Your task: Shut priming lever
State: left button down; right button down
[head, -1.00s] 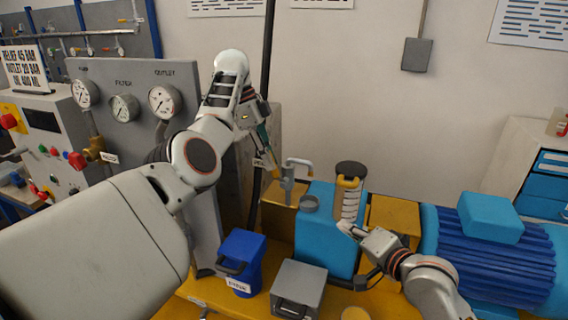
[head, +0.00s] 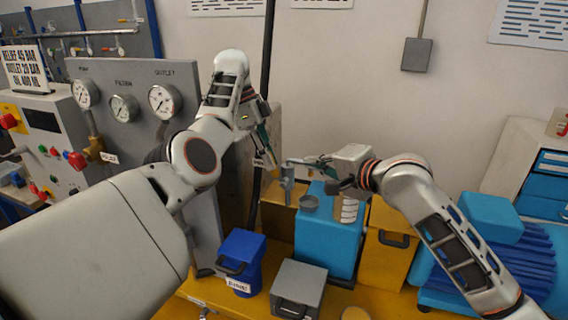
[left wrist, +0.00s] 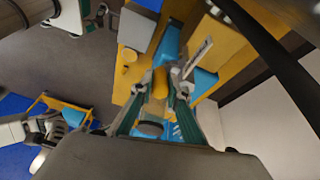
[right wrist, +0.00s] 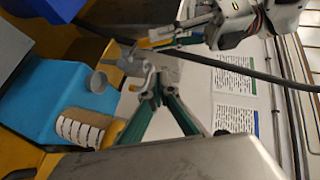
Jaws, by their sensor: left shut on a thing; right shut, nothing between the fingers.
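In the left wrist view a yellow grip (left wrist: 160,83), apparently the priming lever's, sits between the fingers of my left gripper (left wrist: 161,95). My left gripper (head: 269,158) is shut on it beside the grey pipe fitting (head: 287,186). The grip also shows in the right wrist view (right wrist: 157,42). The lever's pivot is not clear. My right gripper (head: 308,162) is shut and empty at the top of the fitting, right of the left gripper. In the right wrist view its fingertips (right wrist: 157,76) overlap the grey fitting (right wrist: 133,64); contact cannot be told.
A blue tank (head: 325,235) with a round grey neck (head: 309,203) stands just below. A blue bin (head: 240,262) and grey box (head: 297,290) stand in front. A dark upright pole (head: 265,90) is close behind.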

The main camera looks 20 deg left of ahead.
jog(key=w+a+f, duration=0.3)
jog(key=a, duration=0.5)
jog(key=shift+a+f, duration=0.2)
jog(key=shift+a, duration=0.1)
jog(key=shift+w, duration=0.1)
